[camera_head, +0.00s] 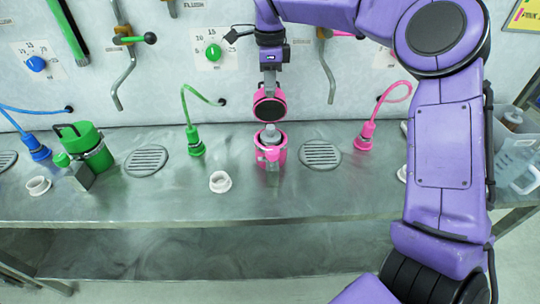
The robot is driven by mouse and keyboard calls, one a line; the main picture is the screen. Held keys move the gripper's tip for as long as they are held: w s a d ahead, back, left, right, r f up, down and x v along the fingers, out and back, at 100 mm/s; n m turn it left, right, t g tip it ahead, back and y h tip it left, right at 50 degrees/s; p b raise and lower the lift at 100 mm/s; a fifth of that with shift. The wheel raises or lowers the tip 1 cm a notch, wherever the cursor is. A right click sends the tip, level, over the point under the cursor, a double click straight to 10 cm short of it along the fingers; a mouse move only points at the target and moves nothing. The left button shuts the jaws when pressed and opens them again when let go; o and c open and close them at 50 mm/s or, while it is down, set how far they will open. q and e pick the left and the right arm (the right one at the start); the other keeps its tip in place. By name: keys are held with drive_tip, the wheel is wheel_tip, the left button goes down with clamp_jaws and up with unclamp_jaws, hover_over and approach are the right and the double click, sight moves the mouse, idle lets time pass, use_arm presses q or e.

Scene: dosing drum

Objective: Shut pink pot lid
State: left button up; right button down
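The pink pot (282,155) stands upright on the metal counter, near the middle of the view. Its pink round lid (269,119) stands raised above the pot's rear, its dark inner face towards me. A grey rounded object (270,132) shows in the pot's mouth. My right gripper (269,84) points down from above, right at the top edge of the lid. Its fingers are small and overlap in this view, so I cannot tell whether they grip the lid or only touch it. My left gripper is out of view.
A green pot (92,145) stands at the left. A green nozzle (195,142) and a pink nozzle (365,135) on hoses flank the pink pot. Round drain grates (320,155) and white rings (220,182) are on the counter. Knobs and bent cranks line the wall behind.

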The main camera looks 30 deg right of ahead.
drive_tip(key=shift+s+a+f, duration=0.15)
drive_tip(key=shift+s+f, duration=0.05)
drive_tip(key=shift+s, duration=0.15)
drive_tip(key=shift+f, duration=0.1)
